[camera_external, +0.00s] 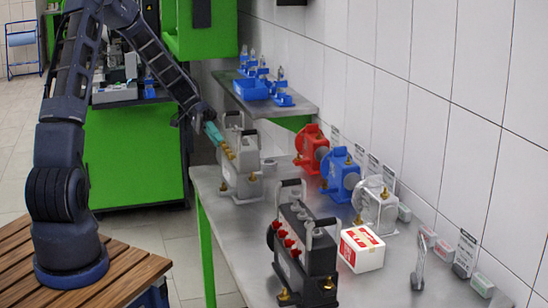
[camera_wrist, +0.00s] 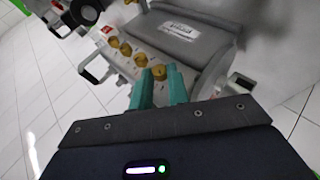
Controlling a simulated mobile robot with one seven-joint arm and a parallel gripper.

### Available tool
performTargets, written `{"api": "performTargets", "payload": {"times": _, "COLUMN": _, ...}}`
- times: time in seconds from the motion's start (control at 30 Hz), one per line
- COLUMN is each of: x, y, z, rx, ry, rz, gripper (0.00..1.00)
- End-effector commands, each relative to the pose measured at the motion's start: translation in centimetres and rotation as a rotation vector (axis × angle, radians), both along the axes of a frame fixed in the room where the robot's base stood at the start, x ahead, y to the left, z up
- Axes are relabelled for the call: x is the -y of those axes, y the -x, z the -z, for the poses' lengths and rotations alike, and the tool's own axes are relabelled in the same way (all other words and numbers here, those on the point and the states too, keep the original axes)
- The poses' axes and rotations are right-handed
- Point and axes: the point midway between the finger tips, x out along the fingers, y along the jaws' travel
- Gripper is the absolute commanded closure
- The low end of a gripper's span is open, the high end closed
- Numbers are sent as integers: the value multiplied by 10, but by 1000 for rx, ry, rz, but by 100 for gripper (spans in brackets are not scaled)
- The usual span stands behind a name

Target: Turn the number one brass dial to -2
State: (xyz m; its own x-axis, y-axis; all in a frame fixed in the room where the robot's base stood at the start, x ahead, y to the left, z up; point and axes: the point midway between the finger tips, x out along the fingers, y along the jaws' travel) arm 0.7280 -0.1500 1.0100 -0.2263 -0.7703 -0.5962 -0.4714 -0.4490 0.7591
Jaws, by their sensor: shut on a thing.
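The light grey pump unit (camera_external: 240,172) stands on the metal table, with a row of brass dials on its sloping face. In the wrist view the row runs away to the upper left: the far dial (camera_wrist: 112,41), two middle dials (camera_wrist: 125,49) (camera_wrist: 140,60) and the near dial (camera_wrist: 159,72). My gripper (camera_wrist: 160,86) has its teal fingers shut on the near brass dial, one on each side. The fingers partly hide that dial. Its number and setting cannot be read. In the external view my gripper (camera_external: 212,132) meets the unit's upper left end.
A dark pump unit (camera_external: 305,255) with red knobs stands at the front of the metal table (camera_external: 215,200). Red (camera_external: 312,148), blue (camera_external: 340,175) and grey (camera_external: 375,205) pumps line the wall side. A red-and-white box (camera_external: 362,250) sits near the dark unit.

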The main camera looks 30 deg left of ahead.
Motion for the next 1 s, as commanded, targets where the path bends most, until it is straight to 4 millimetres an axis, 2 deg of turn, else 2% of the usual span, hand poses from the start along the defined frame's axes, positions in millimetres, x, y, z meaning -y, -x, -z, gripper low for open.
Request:
{"api": "performTargets", "payload": {"times": 0.5, "x": -4, "y": -4, "z": 9, "rx": -255, "ry": 257, "rz": -2, "gripper": 100}}
{"api": "performTargets", "payload": {"times": 1.0, "x": -3, "y": -4, "z": 10, "rx": -312, "ry": 311, "rz": -1, "gripper": 100}}
